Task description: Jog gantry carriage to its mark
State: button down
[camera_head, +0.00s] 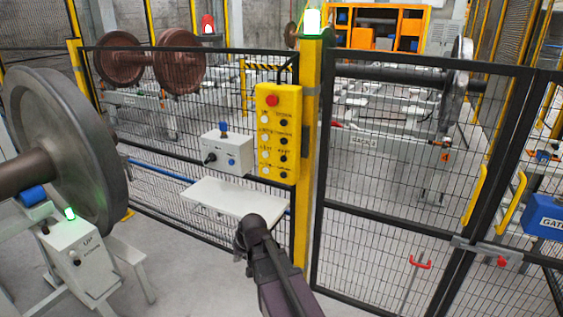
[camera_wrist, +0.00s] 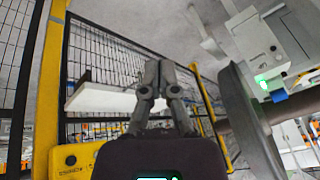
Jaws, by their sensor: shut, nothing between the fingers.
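The yellow pendant box (camera_head: 278,132) hangs on the yellow post, with a red button on top and two columns of white and black buttons below. Its labels are too small to read. A corner of a yellow box (camera_wrist: 75,160) shows at the lower left in the wrist view. My gripper (camera_head: 243,250) is shut and empty, below the pendant and in front of the white shelf (camera_head: 235,198), apart from the pendant. Its fingers (camera_wrist: 160,65) are together in the wrist view. I cannot make out the gantry carriage or its mark.
Black mesh fence (camera_head: 400,150) runs beside the yellow post (camera_head: 310,100), whose top lamp glows green. A grey switch box (camera_head: 228,153) is left of the pendant. A large wheelset (camera_head: 70,140) and a grey "UP" box (camera_head: 82,258) stand left. The floor between is clear.

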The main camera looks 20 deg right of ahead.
aim_at(283, 159)
jog(key=w+d+r+m+t, duration=0.1)
jog(key=w+d+r+t, duration=0.15)
jog(key=w, duration=0.35)
jog(key=w+d+r+m+t, duration=0.1)
jog(key=w+d+t, duration=0.15)
jog(key=w, duration=0.35)
jog(key=w+d+r+m+t+h, duration=0.2)
jog(key=w+d+r+m+t, duration=0.1)
jog(key=w+d, duration=0.3)
jog(key=w+d+r+m+t+h+b, duration=0.1)
jog(key=w+d+r+m+t+h, duration=0.1)
jog(key=w+d+r, duration=0.4)
jog(key=d+m+t, duration=0.1)
jog(key=d+t, duration=0.1)
jog(key=d, duration=0.3)
jog(key=shift+w+d+r, duration=0.2)
jog(key=shift+w, duration=0.2)
jog(key=shift+w+d, duration=0.1)
jog(key=shift+w, duration=0.05)
jog(key=shift+w+d, duration=0.85)
jog(key=shift+d, duration=0.25)
jog(key=shift+w+d, duration=0.85)
jog(key=shift+d, duration=0.3)
jog(key=shift+w+d, duration=0.85)
jog(key=shift+d, duration=0.25)
jog(key=shift+w, duration=0.1)
jog(key=shift+w+d, duration=0.2)
jog(key=shift+d, duration=0.1)
